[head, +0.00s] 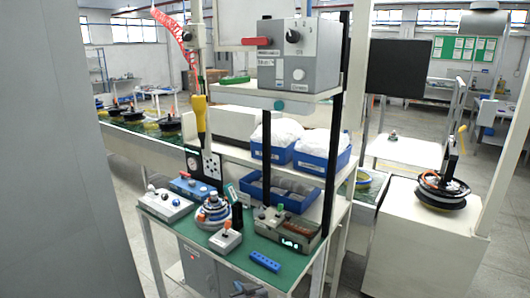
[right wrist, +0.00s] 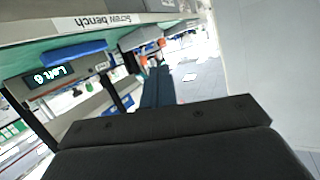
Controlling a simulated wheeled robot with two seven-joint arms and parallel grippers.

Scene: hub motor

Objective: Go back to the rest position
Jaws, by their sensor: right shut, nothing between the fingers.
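My right gripper (head: 247,289) shows at the bottom edge of the head view, low in front of the screw bench (head: 238,255). Its fingers are shut with nothing between them. In the right wrist view, the dark fingers (right wrist: 158,86) reach out beyond the dark gripper body, beside the bench's edge and apart from the things on it. My left gripper is not in the head view. A hub motor (head: 213,212) sits in a round fixture on the green bench top.
A blue block (head: 264,261) lies near the bench's front edge. A grey box with a lit display (head: 287,230) stands right of the motor. Blue bins (head: 320,160) fill the shelf. A yellow screwdriver (head: 199,118) hangs above. A grey panel (head: 65,150) fills the left side.

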